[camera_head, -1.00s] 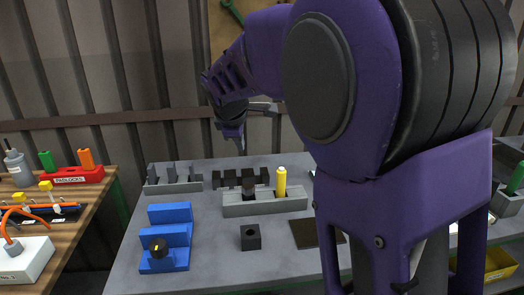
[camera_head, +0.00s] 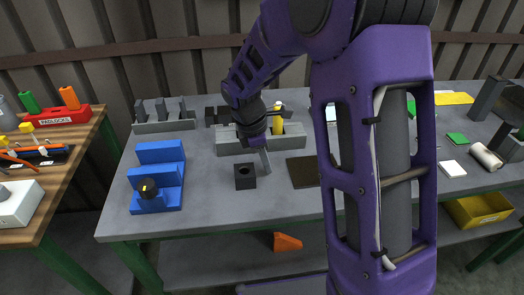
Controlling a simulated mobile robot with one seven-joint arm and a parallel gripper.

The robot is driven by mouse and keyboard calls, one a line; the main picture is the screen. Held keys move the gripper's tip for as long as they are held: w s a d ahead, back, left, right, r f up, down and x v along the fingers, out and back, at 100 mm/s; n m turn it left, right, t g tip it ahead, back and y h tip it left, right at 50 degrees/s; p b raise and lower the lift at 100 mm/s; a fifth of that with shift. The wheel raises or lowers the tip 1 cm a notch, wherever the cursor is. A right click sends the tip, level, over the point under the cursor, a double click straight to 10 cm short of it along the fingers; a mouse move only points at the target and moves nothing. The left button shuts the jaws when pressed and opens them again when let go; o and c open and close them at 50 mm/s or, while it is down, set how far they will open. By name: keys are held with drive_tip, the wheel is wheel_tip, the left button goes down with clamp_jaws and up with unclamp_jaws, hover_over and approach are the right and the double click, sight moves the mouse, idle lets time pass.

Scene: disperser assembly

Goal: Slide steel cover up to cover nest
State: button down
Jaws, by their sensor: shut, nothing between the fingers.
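My gripper (camera_head: 265,168) points down over the table, its pale fingers together with nothing seen between them. It is just right of a small black block (camera_head: 245,183) with a round hole in its top; I cannot tell whether they touch. Behind it is a long grey holder (camera_head: 228,146) with a yellow cylinder (camera_head: 277,122) upright in it; my wrist hides part of the holder. A stepped blue fixture (camera_head: 160,153) with a black knob (camera_head: 148,189) stands to the left. I cannot tell which parts are the steel cover and the nest.
A flat dark brown plate (camera_head: 302,172) lies right of the gripper. A grey rack (camera_head: 165,126) stands at the back left. My arm hides the table's middle right. A wooden table (camera_head: 75,160) with a red padlock holder (camera_head: 62,118) is at left. The front table edge is clear.

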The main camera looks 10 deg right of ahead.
sight(310, 166)
drive_tip(key=shift+d+f, duration=0.2)
drive_tip(key=shift+d, duration=1.9)
drive_tip(key=d+p, duration=0.2)
drive_tip(key=d, duration=0.5)
drive_tip(key=shift+d+p, duration=0.15)
drive_tip(key=shift+p, duration=0.15)
